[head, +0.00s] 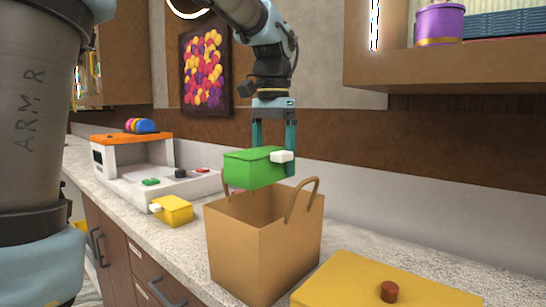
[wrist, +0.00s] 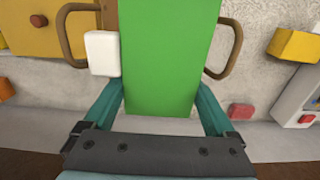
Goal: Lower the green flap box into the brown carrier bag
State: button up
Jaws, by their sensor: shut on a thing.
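The green flap box (head: 252,168) has a white tab on its right end. My gripper (head: 274,150) points down and is shut on the box, with a teal finger on either side. It holds the box above the open top of the brown carrier bag (head: 262,249), close to the rim. The bag stands upright on the counter with two looped handles. In the wrist view the green box (wrist: 171,60) fills the middle between the fingers (wrist: 163,100) and hides most of the bag. The bag's handles (wrist: 225,48) show on both sides of it.
A small yellow box (head: 173,211) with a white tab and a white machine with an orange top (head: 131,138) stand left of the bag. A large yellow box with a brown knob (head: 389,291) is at the front right. A wall shelf (head: 440,65) hangs at upper right.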

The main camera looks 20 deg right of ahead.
jog(key=shift+f+b, duration=0.3)
jog(key=shift+f, duration=0.45)
jog(key=shift+f, duration=0.15)
jog(key=shift+f+b, duration=0.65)
jog(key=shift+f, duration=0.4)
jog(key=shift+f, duration=0.15)
jog(key=shift+f+b, duration=0.7)
jog(key=shift+f, duration=0.35)
jog(key=shift+f, duration=0.15)
jog(key=shift+f+b, duration=0.6)
jog(key=shift+f, duration=0.5)
jog(key=shift+f+b, duration=0.65)
jog(key=shift+f, duration=0.55)
